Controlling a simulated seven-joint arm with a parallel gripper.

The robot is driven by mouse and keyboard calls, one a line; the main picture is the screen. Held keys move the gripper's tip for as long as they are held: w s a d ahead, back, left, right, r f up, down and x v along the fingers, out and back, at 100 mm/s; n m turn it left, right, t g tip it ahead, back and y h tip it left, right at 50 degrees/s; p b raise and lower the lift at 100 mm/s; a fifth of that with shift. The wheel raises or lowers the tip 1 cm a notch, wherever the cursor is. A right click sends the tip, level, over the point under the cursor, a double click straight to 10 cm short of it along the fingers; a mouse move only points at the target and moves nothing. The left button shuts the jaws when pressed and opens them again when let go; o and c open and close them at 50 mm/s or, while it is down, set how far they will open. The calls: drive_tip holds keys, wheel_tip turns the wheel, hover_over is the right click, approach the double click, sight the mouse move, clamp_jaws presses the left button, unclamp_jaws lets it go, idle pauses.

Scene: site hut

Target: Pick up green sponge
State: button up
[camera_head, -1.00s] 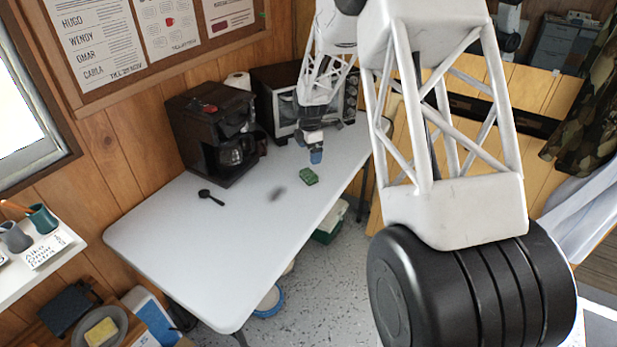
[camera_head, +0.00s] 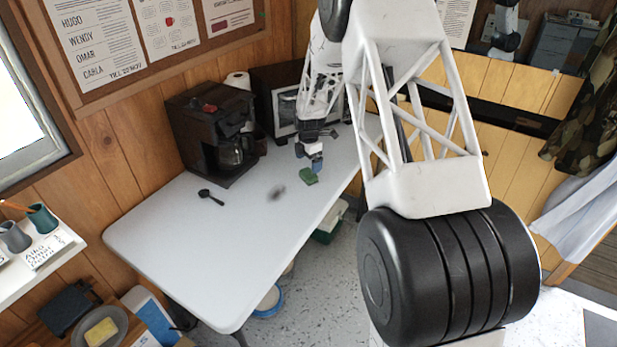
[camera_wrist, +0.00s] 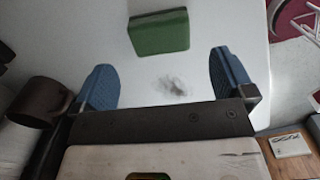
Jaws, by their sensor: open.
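The green sponge (camera_head: 309,177) lies on the white table (camera_head: 215,260), near its right edge. It also shows in the wrist view (camera_wrist: 160,34) as a green block with a darker strip along its far side. My gripper (camera_head: 309,157) is just above and behind the sponge in the head view, with blue fingertips. In the wrist view my gripper (camera_wrist: 164,79) is open, its two blue fingers spread wide and nothing between them. The sponge is beyond the fingertips there, sideways within the gap between them. No contact with the sponge shows.
A dark coffee maker (camera_head: 212,130) stands at the table's back left, with a toaster oven (camera_head: 284,112) behind my gripper. A black spoon (camera_head: 210,197) and a grey smudge (camera_head: 276,193) are on the tabletop. The front of the table is clear. A yellow sponge (camera_head: 101,332) sits on a plate at lower left.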

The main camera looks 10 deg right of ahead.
sight(308, 173)
drive_tip(key=shift+f, duration=0.65)
drive_tip(key=shift+f, duration=0.1)
drive_tip(key=shift+f, duration=2.5)
drive_tip(key=shift+c, duration=0.5)
drive_tip(key=c, duration=0.8)
drive_tip(key=shift+r, duration=0.15)
